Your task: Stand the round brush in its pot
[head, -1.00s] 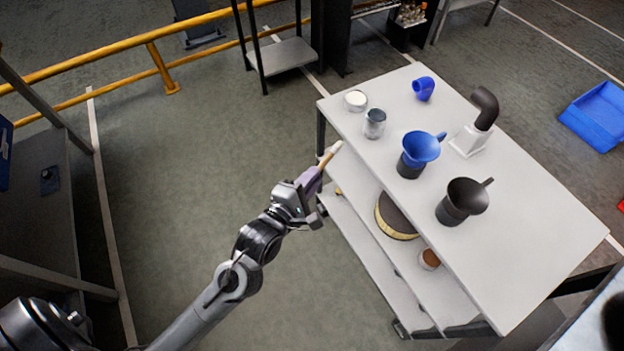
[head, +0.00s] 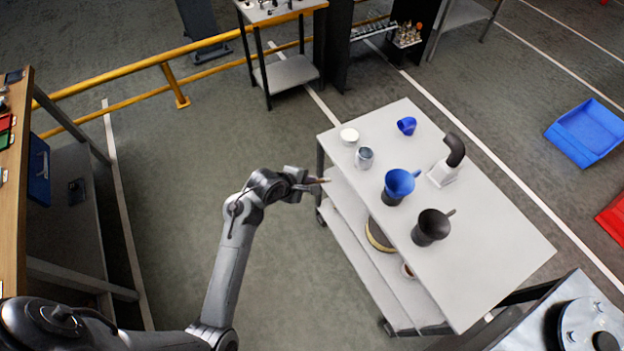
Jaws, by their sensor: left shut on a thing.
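My left gripper (head: 306,181) is shut on the round brush (head: 320,181), at the left side of the white cart's top. Only a thin brownish end of the brush shows, pointing right toward the cart; the rest is hidden by the gripper. A small grey metal pot (head: 365,158) stands upright on the cart's top near its far left corner, apart from the brush and to its upper right. I cannot see inside it clearly. My right gripper is not in view.
On the cart (head: 485,265) also stand a white round tin (head: 349,136), a blue elbow (head: 406,126), a blue funnel jug (head: 399,184), a dark funnel jug (head: 431,227) and a black pipe on a white block (head: 446,170). The near part of the top is clear.

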